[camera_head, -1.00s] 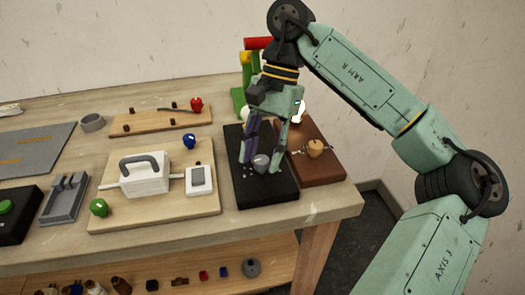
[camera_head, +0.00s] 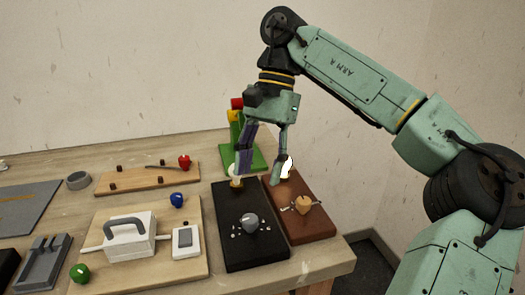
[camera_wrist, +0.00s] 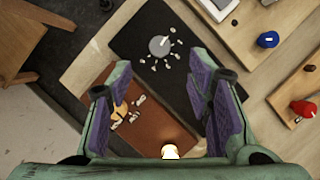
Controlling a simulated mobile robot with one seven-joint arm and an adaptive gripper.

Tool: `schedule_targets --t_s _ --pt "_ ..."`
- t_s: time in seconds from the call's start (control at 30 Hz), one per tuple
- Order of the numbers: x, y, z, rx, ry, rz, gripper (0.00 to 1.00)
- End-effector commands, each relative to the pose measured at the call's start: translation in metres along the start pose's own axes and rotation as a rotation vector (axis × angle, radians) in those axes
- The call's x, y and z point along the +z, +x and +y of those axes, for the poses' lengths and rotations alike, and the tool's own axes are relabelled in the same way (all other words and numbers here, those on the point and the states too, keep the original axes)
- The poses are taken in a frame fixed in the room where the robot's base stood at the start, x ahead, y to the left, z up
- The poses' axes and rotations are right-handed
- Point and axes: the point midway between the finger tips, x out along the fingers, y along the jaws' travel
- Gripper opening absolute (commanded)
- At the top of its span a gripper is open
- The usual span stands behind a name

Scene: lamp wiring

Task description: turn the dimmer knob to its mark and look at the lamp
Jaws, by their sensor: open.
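A grey dimmer knob (camera_head: 249,222) with a ring of white marks sits on a black board (camera_head: 238,256). It also shows in the wrist view (camera_wrist: 159,46), with a pale pointer line on its top. Which mark it points to is too small to tell. A brown board (camera_head: 313,229) beside it carries a tan knob (camera_head: 303,204) and a white, bright bulb (camera_head: 287,167). Another bulb (camera_head: 236,171) at the far end of the black board is partly hidden by a finger. My gripper (camera_head: 261,172) is open and empty above the boards' far ends, apart from both knobs.
A wooden board with a white handled block (camera_head: 129,238) and a switch (camera_head: 186,242) stands at left. A green stand (camera_head: 256,158) is behind my gripper.

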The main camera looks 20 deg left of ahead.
Motion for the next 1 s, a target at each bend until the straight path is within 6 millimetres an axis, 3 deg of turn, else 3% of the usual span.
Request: schedule_targets --t_s 0.3,1.0 --pt "0.000 -0.026 0.000 0.001 0.001 -0.001 0.46" --pt "0.000 -0.027 0.000 0.001 0.000 -0.001 0.46"
